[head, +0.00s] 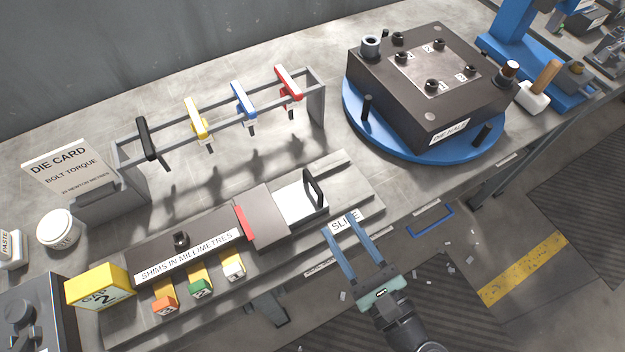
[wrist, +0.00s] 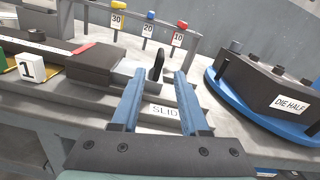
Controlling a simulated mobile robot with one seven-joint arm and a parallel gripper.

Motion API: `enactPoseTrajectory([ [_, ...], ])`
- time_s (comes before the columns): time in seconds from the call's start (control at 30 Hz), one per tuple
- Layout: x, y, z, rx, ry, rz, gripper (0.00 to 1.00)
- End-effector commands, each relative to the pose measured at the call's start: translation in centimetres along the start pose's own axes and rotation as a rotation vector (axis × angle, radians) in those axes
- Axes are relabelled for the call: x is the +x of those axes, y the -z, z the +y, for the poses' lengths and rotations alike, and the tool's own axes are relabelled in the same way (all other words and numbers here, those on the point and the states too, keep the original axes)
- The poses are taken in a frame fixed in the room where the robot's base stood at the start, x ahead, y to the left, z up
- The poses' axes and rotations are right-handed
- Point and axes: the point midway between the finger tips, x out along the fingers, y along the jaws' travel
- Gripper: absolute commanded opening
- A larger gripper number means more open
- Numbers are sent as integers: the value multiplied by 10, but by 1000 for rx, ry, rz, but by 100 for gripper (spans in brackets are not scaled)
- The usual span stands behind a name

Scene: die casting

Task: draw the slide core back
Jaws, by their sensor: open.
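The slide core is a dark block with a pale metal plate (head: 299,204) on a grey base marked with a SLIDE label (head: 343,222). A black upright handle (head: 314,188) stands at its right end. The handle also shows in the wrist view (wrist: 156,65), just beyond the fingers. A red strip (head: 246,223) shows at the block's left side. My gripper (head: 343,227) is open and empty. Its blue fingers are in front of the slide, over the label in the picture, apart from the handle as far as I can see.
A die half (head: 430,90) sits on a blue round turntable (head: 356,122) at the right. A rack with coloured-handled tools (head: 243,101) stands behind the slide. Shim blocks (head: 200,284) and a yellow gauge block (head: 100,287) are at the front left. The bench's front edge is close below.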

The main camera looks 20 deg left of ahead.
Motion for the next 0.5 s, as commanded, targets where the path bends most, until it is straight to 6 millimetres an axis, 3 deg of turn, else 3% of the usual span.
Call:
enactPoseTrajectory([
  [0.3, 68, -2, 0, -6, -5, 0, 45],
  [0.5, 99, -1, -1, -8, -3, 0, 45],
])
